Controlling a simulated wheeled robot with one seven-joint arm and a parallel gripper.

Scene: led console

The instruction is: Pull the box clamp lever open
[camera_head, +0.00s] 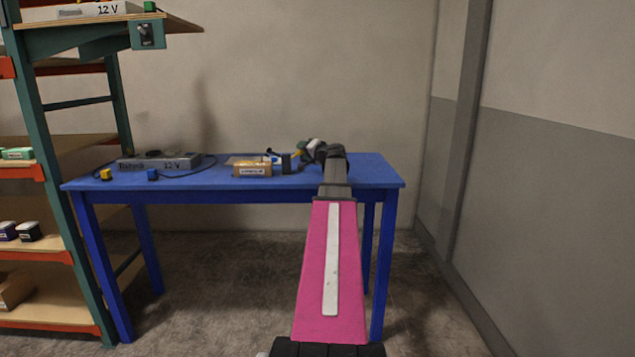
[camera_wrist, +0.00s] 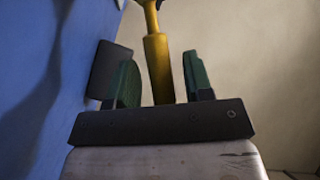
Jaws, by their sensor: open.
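The clamp lever (camera_wrist: 159,68) is a yellow bar. In the wrist view it stands between the two green fingers of my gripper (camera_wrist: 162,78), with a visible gap on each side. My gripper is open around it, not closed on it. A dark block (camera_wrist: 106,70), perhaps part of the clamp, shows behind the left finger. In the head view a small yellow piece of the lever (camera_head: 297,153) shows beside my gripper (camera_head: 308,149). The dark clamp body (camera_head: 286,163) stands at the right of the small tan box (camera_head: 252,170). My gripper and arm partly hide this area.
All this stands on a blue table (camera_head: 215,181). A grey 12 V console (camera_head: 160,162) with cables and small yellow and blue plugs is at the table's left. A shelf rack (camera_head: 45,120) stands further left. The table's right end is clear. A wall is behind.

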